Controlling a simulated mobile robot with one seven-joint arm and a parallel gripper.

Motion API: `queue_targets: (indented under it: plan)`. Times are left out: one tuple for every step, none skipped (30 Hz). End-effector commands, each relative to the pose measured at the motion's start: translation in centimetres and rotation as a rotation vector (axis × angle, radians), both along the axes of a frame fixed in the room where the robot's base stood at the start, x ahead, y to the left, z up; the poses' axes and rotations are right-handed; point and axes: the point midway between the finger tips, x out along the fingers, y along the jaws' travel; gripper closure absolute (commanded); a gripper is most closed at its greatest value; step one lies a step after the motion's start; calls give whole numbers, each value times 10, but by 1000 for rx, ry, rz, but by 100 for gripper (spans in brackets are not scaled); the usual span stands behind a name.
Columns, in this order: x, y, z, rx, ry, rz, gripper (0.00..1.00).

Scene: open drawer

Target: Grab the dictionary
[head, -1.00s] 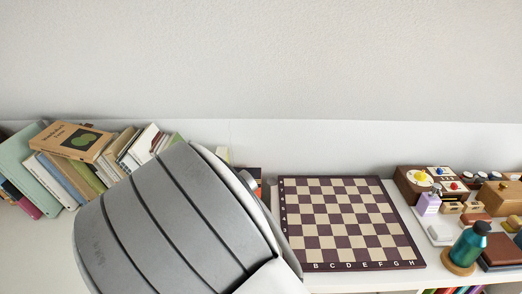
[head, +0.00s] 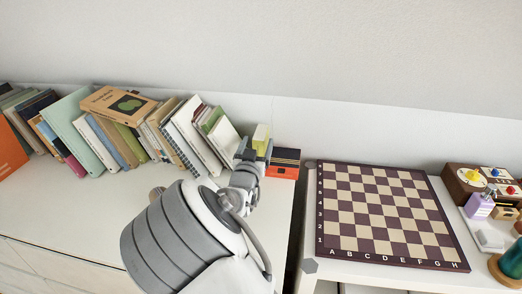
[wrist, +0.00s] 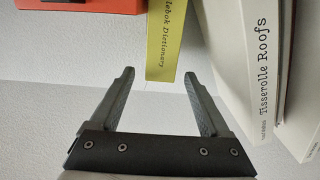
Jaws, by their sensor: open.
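The dictionary is a yellow-green book (wrist: 168,40) with "Dictionary" on its spine. In the wrist view it stands at the top middle, just beyond my fingertips and roughly between them. It also shows in the head view as a small yellow block (head: 261,138) at the right end of the book row. My gripper (wrist: 158,75) is open and empty, with its two fingers spread below the spine in the picture. In the head view my gripper (head: 258,150) is close in front of the dictionary, partly hiding its lower part.
A white book titled "Tisserolle Roofs" (wrist: 262,60) stands close on the right in the wrist view. A chessboard (head: 385,215) lies farther right. The white shelf top (head: 75,215) is bare at left.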

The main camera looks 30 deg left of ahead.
Motion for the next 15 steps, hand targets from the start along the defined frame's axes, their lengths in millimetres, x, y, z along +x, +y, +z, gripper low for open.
queue_targets:
  plan:
    - [5, 2, -1, -1, 0, 0, 20]
    - [7, 2, -1, -1, 1, 0, 20]
    - [9, 3, 0, 0, 0, 0, 20]
    - [10, 3, 0, 0, 0, 0, 20]
    - [11, 4, 0, 0, 0, 0, 20]
    - [13, 4, -1, 0, 0, 0, 20]
    - [15, 4, -1, -1, 0, 0, 20]
    - [17, 5, -2, -1, 0, 0, 20]
    - [22, 7, -3, -2, -1, 0, 20]
    - [26, 8, -4, -2, -2, 0, 20]
    - [30, 9, -4, -1, -1, 1, 20]
    - [35, 11, -5, -1, -1, 0, 20]
    - [40, 12, -5, -2, -2, 0, 20]
    - [43, 13, -6, -2, -1, 0, 20]
    - [48, 15, -4, -1, -1, 0, 20]
